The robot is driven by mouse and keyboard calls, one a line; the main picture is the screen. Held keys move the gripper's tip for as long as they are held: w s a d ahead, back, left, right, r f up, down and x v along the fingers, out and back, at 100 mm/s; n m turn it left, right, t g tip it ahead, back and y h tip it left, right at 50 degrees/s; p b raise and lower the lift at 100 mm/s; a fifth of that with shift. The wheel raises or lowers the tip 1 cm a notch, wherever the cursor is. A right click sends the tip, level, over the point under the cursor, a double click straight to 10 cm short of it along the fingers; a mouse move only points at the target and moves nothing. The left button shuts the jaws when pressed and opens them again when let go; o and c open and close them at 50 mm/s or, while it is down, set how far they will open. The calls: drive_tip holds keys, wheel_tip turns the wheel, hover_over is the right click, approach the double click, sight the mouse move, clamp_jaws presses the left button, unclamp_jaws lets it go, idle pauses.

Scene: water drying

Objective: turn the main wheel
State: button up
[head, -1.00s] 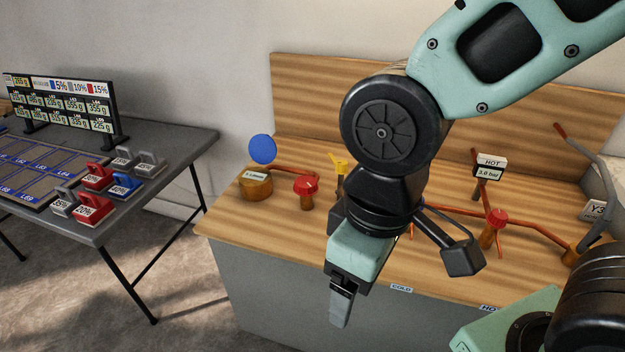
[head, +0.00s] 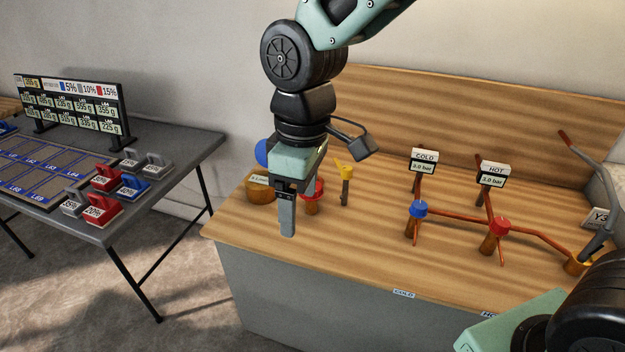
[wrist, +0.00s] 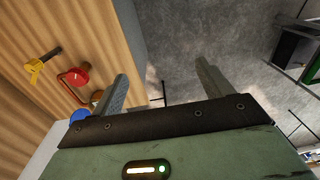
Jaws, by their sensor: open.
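A red wheel (head: 317,187) stands on a short copper post at the bench's left part, partly hidden behind my gripper (head: 287,228) in the head view. It shows whole in the wrist view (wrist: 77,75), left of my fingers. No label reading main is visible. A blue wheel (head: 419,208) and another red wheel (head: 500,226) stand further right, by the COLD and HOT signs. My gripper is open and empty, pointing down near the bench's front left edge. In the wrist view its fingers (wrist: 162,72) are apart, with floor between them.
A yellow lever (head: 344,168) stands just right of the near red wheel. A round copper meter (head: 259,190) and a blue disc (head: 262,152) are to its left. Copper pipes run to a grey-handled tap (head: 596,235) at right. A grey table (head: 185,152) with weights stands left.

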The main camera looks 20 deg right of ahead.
drive_tip(key=w+d+f+n+p, duration=0.15)
drive_tip(key=w+d, duration=0.25)
drive_tip(key=w, duration=0.5)
drive_tip(key=w+d+f+n+p, duration=0.1)
drive_tip(key=w+d+n, duration=0.15)
drive_tip(key=w, duration=0.65)
drive_tip(key=w+d+f+n+p, duration=0.1)
drive_tip(key=w+d, duration=0.3)
drive_tip(key=w, duration=0.6)
drive_tip(key=shift+h, duration=0.4)
wheel_tip(320, 180, down, 18)
drive_tip(key=p, duration=0.4)
drive_tip(key=shift+s+d+r, duration=0.1)
drive_tip(key=shift+d+r, duration=0.05)
drive_tip(key=shift+r, duration=0.1)
drive_tip(key=c, duration=1)
